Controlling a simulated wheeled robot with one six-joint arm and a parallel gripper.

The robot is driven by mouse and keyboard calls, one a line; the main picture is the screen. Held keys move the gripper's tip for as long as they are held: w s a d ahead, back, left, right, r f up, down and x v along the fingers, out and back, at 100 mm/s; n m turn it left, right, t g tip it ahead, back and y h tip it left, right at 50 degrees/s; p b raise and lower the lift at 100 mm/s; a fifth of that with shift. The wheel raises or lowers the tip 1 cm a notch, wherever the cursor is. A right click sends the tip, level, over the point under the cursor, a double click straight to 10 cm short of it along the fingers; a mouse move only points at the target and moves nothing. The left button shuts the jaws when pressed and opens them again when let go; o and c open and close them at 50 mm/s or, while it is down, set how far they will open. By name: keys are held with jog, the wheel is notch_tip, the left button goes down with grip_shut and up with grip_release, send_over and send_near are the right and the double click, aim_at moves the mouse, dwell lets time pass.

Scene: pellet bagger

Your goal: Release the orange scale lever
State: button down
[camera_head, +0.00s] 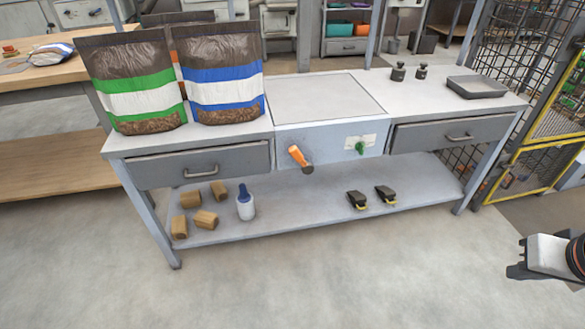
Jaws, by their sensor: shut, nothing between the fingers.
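The orange scale lever (297,155) is on the front face of the white scale box (325,143), set into the middle of the workbench. It tilts up and to the left from a dark round pivot at its lower right end. My gripper (516,258) is at the right edge of the picture, shut and empty. It is far to the right of the lever and touches nothing that I can see. Part of my arm is cut off by the picture edge.
A green knob (360,148) is right of the lever. Grey drawers (200,165) flank the scale box. Pellet bags (222,85) stand on the bench at left. The lower shelf (300,205) holds wooden blocks, a bottle and two black tools. The floor in front is clear.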

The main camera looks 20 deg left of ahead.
jog(key=w+a+f+n+t+y, duration=0.25)
jog(key=w+a+n, duration=0.45)
jog(key=w+a, duration=0.75)
jog(key=w+a+f+n+t+y, duration=0.1)
jog(key=w+a+n+t+y, duration=0.2)
jog(key=w+a+n, duration=0.8)
jog(key=w+a+f+n+t, duration=0.1)
jog(key=a+f+t, duration=0.15)
jog(key=a, duration=0.75)
jog(key=w+a+f+n+t, duration=0.1)
jog(key=a+f, duration=0.3)
jog(key=a, duration=0.6)
jog(key=s+a+f+n+t, duration=0.4)
jog(key=s+a+f+n, duration=0.2)
jog(key=s+a, duration=0.3)
jog(key=shift+s+a+f+n+t+y, duration=0.15)
jog(key=shift+s+f+n+t+y, duration=0.25)
jog(key=shift+s+n, duration=0.6)
